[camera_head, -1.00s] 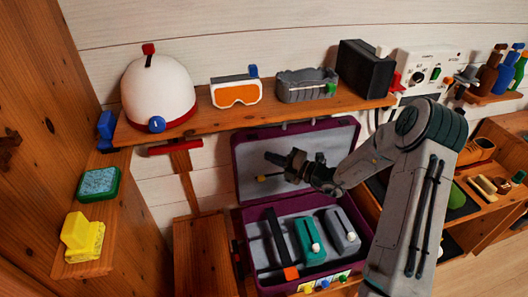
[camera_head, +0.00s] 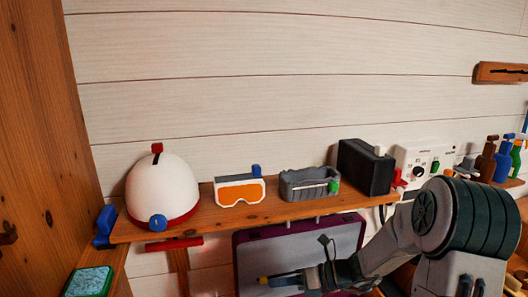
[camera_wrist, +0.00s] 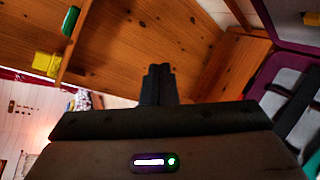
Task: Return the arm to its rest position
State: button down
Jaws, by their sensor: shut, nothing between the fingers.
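My gripper (camera_head: 278,281) is low in the head view, in front of the raised lid of the purple case (camera_head: 238,265). It points left and its arm reaches in from the right. In the wrist view my gripper (camera_wrist: 157,72) shows its two dark fingers shut together, with nothing between them. A small yellow-tipped item (camera_head: 262,281) appears at the fingertips in the head view; I cannot tell whether it touches them.
Above the gripper a wooden shelf (camera_head: 215,222) holds a white helmet (camera_head: 160,190), orange goggles (camera_head: 240,192), a grey tray (camera_head: 308,185) and a black box (camera_head: 365,168). The wrist view shows wooden panels (camera_wrist: 135,45) and the open case (camera_wrist: 262,80) at right.

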jog(key=s+d+r+n+g+h, duration=0.1)
jog(key=s+r+n+h, duration=0.1)
jog(key=s+n+h, duration=0.35)
jog(key=s+d+r+n+g+h, duration=0.1)
jog(key=s+r+n+g+h, duration=0.1)
jog(key=s+n, duration=0.7)
jog(key=s+d+r+n+t+h, duration=0.4)
jog(key=d+n, duration=0.4)
jog(key=n, duration=0.7)
jog(key=shift+s+d+r+h, duration=0.25)
jog(key=shift+s+r+h, duration=0.5)
jog(key=shift+h, duration=0.4)
